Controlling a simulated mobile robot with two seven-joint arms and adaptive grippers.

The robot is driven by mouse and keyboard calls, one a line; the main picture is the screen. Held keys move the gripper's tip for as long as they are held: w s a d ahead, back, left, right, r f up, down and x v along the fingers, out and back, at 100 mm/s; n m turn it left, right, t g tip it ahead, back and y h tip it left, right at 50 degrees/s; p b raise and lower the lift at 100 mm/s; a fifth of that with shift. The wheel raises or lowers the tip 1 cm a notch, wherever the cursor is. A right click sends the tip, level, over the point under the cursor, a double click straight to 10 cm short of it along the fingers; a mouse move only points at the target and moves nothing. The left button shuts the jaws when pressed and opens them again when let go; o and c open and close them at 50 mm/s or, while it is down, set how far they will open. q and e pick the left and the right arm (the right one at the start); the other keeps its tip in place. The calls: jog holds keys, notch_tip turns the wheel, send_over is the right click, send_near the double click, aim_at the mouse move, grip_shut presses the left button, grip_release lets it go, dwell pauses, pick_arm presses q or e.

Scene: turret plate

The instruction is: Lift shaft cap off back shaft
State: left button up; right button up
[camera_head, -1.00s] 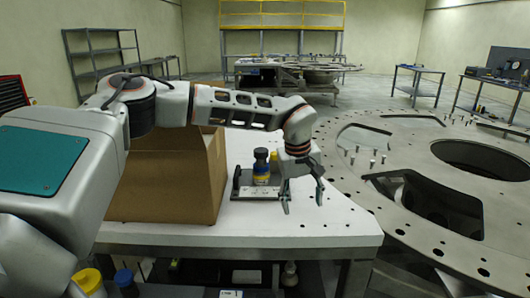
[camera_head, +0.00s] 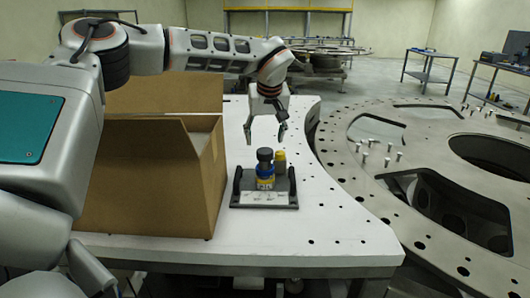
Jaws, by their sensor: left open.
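A small dark fixture (camera_head: 290,187) with a white label plate stands on the white table. At its front is an upright part with a blue and yellow body (camera_head: 265,179) and a black top (camera_head: 264,155). Just behind it and to the right stands a yellow piece (camera_head: 280,158), which looks like the cap on the back shaft; its lower part is partly hidden. My left gripper (camera_head: 266,134) points down with its fingers apart and empty. In the picture it is just above the two upright parts, touching neither. My right gripper is not in view.
A large open cardboard box (camera_head: 150,190) stands on the table left of the fixture, under my left arm. The white table (camera_head: 330,225) is clear to the fixture's right. A big round metal plate (camera_head: 400,175) with holes and several upright pins lies beyond the table's right edge.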

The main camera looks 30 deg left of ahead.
aim_at(265, 150)
pick_arm(q)
jog(key=x, duration=0.5)
jog(key=shift+w+d+f+p, duration=0.1)
jog(key=shift+w+f+p, duration=0.1)
jog(key=shift+f+p, duration=0.2)
jog(key=c, duration=1)
